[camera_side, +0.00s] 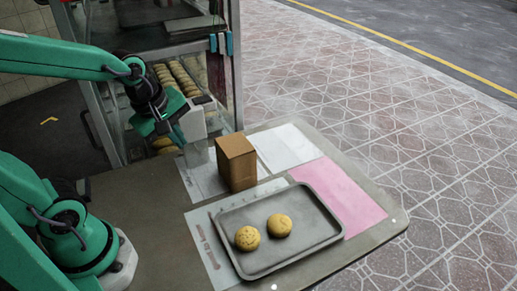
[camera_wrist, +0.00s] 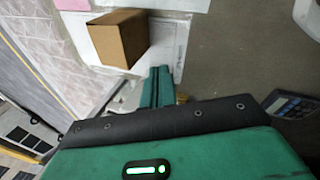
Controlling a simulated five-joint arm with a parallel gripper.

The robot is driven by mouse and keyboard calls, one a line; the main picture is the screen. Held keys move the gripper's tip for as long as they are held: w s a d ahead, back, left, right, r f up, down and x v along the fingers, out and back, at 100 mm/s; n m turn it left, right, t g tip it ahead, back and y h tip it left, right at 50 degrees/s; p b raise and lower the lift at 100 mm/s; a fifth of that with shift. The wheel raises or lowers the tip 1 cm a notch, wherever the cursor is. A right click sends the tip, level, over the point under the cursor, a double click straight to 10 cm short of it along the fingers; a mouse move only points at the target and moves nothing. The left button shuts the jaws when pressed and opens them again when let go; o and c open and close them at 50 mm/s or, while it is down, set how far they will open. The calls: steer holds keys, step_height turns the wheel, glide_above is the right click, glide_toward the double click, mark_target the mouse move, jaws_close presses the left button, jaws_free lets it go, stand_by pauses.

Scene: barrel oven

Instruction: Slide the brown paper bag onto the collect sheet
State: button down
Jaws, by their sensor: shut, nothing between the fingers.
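The brown paper bag (camera_side: 236,162) stands upright like a box on the table, with white paper under and around it. In the wrist view the bag (camera_wrist: 122,38) is just beyond and left of my fingers. My gripper (camera_side: 199,153) is shut and empty, pointing down to the left of the bag; its green fingers (camera_wrist: 157,85) are together in the wrist view. A white sheet (camera_side: 286,146) lies behind and right of the bag, and a pink sheet (camera_side: 340,192) lies farther right. I cannot read which is the collect sheet. Contact between fingers and bag cannot be told.
A grey tray (camera_side: 310,233) with two round buns (camera_side: 279,225) lies in front of the bag, over another printed sheet (camera_side: 206,243). A glass-sided oven (camera_side: 190,62) with rows of baked goods stands behind my gripper. A calculator-like device (camera_wrist: 290,106) lies at right in the wrist view.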

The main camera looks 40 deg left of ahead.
step_height(320, 180, down, 7)
steer(key=w+a+n+g, duration=0.1)
steer(key=w+n, duration=0.1)
steer(key=n, duration=1.4)
steer(key=shift+w+a, duration=0.35)
steer(key=shift+f, duration=0.15)
steer(key=shift+d+x, duration=0.15)
steer(key=shift+x, duration=1.5)
steer(key=shift+d+x, duration=0.15)
steer(key=shift+x, duration=1.55)
steer(key=shift+d+x, duration=0.15)
steer(key=shift+x, duration=1.5)
steer(key=shift+w+d, duration=0.25)
steer(key=shift+w, duration=0.65)
steer(key=shift+w+d, duration=0.25)
steer(key=shift+w, duration=0.65)
steer(key=shift+w, duration=0.1)
steer(key=w+d, duration=0.1)
steer(key=w, duration=0.3)
steer(key=w+d, duration=0.1)
steer(key=w, duration=0.4)
steer(key=w+d, duration=0.1)
steer(key=w, duration=0.4)
steer(key=shift+d, duration=0.3)
steer(key=shift+s, duration=0.1)
